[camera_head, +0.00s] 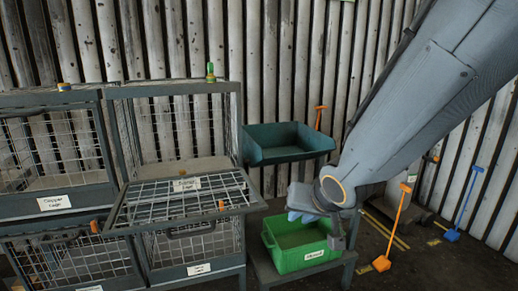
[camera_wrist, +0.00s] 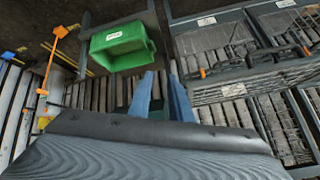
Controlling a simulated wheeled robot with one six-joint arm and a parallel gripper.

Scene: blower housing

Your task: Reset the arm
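My arm comes in from the upper right of the head view and reaches down to just above the green bin (camera_head: 300,246). The gripper's fingers are hard to make out in that view. In the wrist view my gripper (camera_wrist: 162,88) shows two blue fingers standing apart, with nothing seen held between them. The green bin (camera_wrist: 122,47) lies beyond the fingertips in the wrist view. It looks empty in the part that shows, and has a white label on its front.
Wire cages stand at the left; the upper middle cage's mesh door (camera_head: 180,197) is folded down and juts forward. A teal tray (camera_head: 287,143) is behind the green bin. An orange shovel (camera_head: 393,230) and a blue shovel (camera_head: 465,205) stand at the right, near a slatted wall.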

